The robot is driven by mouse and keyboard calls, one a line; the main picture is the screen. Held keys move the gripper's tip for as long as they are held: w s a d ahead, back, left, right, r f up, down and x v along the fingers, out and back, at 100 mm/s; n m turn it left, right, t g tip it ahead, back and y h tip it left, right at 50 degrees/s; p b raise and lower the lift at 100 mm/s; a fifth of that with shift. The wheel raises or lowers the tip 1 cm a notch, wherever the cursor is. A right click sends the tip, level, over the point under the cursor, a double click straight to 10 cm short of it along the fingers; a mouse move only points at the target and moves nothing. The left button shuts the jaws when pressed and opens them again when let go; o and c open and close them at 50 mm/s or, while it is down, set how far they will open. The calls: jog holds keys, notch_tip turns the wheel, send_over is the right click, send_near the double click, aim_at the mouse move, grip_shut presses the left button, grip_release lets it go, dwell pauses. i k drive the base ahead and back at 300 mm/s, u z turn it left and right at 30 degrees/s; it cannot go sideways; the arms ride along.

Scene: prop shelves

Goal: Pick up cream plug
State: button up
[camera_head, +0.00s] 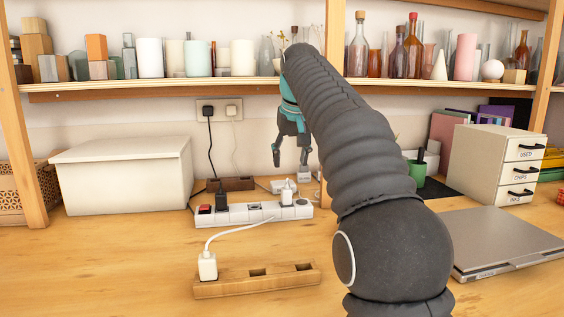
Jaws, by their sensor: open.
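Several pale plugs are in view, and I cannot tell for sure which is the cream one. A cream-white plug (207,266) with a pale cable stands upright in the left end of a wooden block (283,284). A white plug (287,195) sits on the right part of the white power strip (237,215). Another pale plug (233,112) is in the wall outlet. My gripper (290,164) points down with its two fingers apart and empty. In the picture it is above the white plug on the strip, touching nothing that I can see.
A black plug (221,199) and a red switch (206,210) are on the strip. A white box (122,172) stands at left. A laptop (505,243) and a drawer unit (495,163) are at right. A loaded shelf (180,88) runs above. My arm hides the middle right.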

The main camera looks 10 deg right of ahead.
aim_at(207, 262)
jog(key=k, duration=1)
